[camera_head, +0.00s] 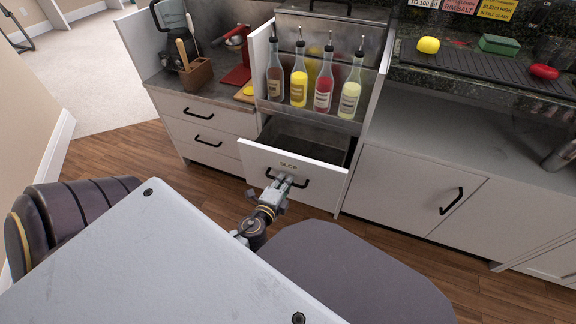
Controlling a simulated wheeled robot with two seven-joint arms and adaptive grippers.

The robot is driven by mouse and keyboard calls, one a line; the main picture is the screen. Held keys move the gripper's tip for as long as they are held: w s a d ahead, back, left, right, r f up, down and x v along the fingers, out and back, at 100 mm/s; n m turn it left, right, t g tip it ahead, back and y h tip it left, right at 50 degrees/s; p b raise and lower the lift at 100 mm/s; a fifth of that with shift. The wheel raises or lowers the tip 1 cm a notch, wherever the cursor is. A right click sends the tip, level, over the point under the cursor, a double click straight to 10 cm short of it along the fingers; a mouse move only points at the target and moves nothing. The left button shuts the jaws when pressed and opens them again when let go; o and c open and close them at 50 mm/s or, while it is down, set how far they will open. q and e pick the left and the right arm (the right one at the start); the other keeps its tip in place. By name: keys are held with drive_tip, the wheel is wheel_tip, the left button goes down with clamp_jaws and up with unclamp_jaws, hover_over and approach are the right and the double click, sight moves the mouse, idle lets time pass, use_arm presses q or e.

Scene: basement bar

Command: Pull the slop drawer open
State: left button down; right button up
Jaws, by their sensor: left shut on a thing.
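The slop drawer (246,156), with a white front labelled SLOP, is pulled partly out of the cabinet below the bottle rack. Its dark metal interior (298,138) shows and looks empty. Its black bar handle (304,184) is on the front. My left gripper (284,182) is at this handle and shut on it, with the arm reaching up from below. The fingertips partly cover the handle's middle. My right gripper is not in view.
Several bottles with pourers, including a red one (324,82), stand in the rack above the drawer. Closed white drawers (190,108) are to the left and a closed cabinet door (412,192) is to the right. Wooden floor (135,158) lies clear at the left front.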

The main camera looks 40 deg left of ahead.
use_arm(q)
drive_tip(key=shift+b+v, duration=0.3)
drive_tip(key=shift+v, duration=0.7)
drive_tip(key=c, duration=1.5)
unclamp_jaws()
drive_tip(key=shift+f, duration=0.25)
drive_tip(key=shift+c, duration=0.2)
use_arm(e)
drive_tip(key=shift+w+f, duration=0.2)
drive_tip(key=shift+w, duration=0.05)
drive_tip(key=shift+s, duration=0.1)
use_arm(q)
drive_tip(key=shift+v, duration=6.05)
drive_tip(key=shift+r, duration=0.1)
